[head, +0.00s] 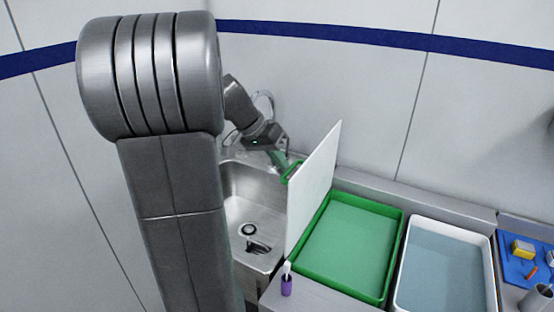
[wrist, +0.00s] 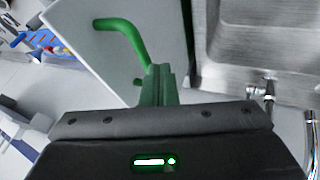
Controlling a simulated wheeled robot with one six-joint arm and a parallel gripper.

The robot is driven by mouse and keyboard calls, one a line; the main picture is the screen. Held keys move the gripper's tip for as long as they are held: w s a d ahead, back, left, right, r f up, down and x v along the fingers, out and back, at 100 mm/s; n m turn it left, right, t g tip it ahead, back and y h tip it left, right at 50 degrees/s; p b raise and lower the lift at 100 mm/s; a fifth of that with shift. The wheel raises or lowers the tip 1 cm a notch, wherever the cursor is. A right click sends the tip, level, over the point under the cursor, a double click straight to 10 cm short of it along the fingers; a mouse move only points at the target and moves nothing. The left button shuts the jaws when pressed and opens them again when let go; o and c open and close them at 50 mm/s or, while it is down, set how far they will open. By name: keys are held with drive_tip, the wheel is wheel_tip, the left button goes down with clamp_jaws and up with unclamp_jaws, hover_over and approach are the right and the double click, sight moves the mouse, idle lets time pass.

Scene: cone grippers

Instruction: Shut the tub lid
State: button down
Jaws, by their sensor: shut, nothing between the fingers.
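The green tub (head: 300,272) stands open on the counter, with greenish contents or a green floor inside. Its white lid (head: 318,180) stands steeply upright along the tub's left side, and it also shows in the wrist view (wrist: 88,50). A green handle (head: 291,172) is on the lid's sink-facing side; in the wrist view the handle (wrist: 128,36) arches just beyond my fingers. My gripper (head: 279,160) is shut and empty on the sink side of the lid, close to the handle. I cannot tell whether its green fingertips (wrist: 157,78) touch the handle or lid.
A steel sink (head: 240,205) with a tap lies left of the lid. A white tub (head: 408,280) of bluish water stands right of the green tub. A blue tray (head: 515,272) with small items is at far right. A purple-handled brush (head: 286,284) stands at the front.

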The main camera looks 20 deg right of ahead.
drive_tip(key=s+d+f+m+t+y+b, duration=0.1)
drive_tip(key=s+d+f+m+t+y, duration=0.15)
drive_tip(key=s+d+t+y, duration=0.75)
drive_tip(key=s+d+f+t+b, duration=0.1)
drive_tip(key=s+d+f+b, duration=0.4)
drive_tip(key=s+f, duration=0.2)
drive_tip(key=s+d+f+t+b, duration=0.1)
drive_tip(key=s+d+f+b, duration=0.3)
drive_tip(key=f, duration=0.6)
drive_tip(key=shift+s+d+f+m+b, duration=0.4)
drive_tip(key=shift+s+d, duration=0.85)
drive_tip(key=shift+s, duration=0.4)
